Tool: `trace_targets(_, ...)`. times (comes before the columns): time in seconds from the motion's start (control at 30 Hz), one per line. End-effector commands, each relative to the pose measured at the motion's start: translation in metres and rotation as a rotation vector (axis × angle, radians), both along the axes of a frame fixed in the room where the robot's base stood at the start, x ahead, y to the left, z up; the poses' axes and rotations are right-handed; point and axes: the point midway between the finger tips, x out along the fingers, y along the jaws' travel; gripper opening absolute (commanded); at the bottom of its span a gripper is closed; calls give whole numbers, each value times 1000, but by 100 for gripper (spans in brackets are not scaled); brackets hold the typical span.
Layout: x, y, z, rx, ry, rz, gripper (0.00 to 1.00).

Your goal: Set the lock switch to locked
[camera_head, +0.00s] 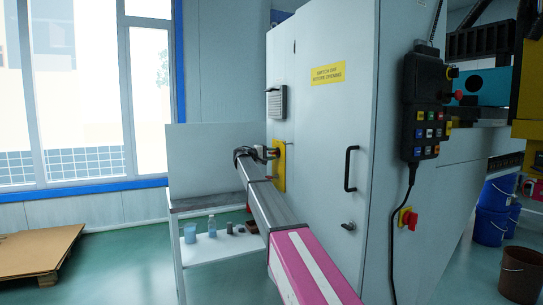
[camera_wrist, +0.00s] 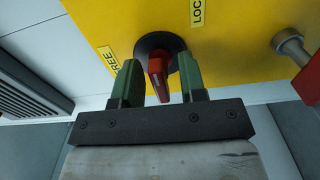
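The lock switch (camera_wrist: 158,72) is a red handle on a round black base, mounted on a yellow plate (camera_wrist: 245,50). A FREE label (camera_wrist: 108,59) is at the left of the base and a partly cut-off LOC… label (camera_wrist: 197,12) is at the upper right. I cannot tell which label the handle points at. My gripper (camera_wrist: 160,76) is open, with one green finger on each side of the handle and gaps showing on both sides. In the head view, my gripper (camera_head: 268,153) is at the yellow plate (camera_head: 280,178) on the cabinet; the switch is hidden there.
A metal post (camera_wrist: 291,45) stands out from the plate to the right of the switch. A grey vented box (camera_wrist: 30,88) is at the left. The cabinet door has a black handle (camera_head: 350,168). A small table (camera_head: 186,205) with containers on its shelf stands behind my arm.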

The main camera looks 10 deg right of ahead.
Motion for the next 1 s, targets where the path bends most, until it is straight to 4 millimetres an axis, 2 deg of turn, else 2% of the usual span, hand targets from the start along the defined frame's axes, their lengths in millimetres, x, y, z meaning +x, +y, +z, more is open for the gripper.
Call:
trace_targets(0.13,-1,4,0,0,0,1,38)
trace_targets(0.23,-5,15,0,0,0,2,38)
trace_targets(0.5,-20,62,0,0,0,3,38)
trace_targets(0.7,-29,91,0,0,0,2,38)
trace_targets(1.0,-34,104,0,0,0,0,38)
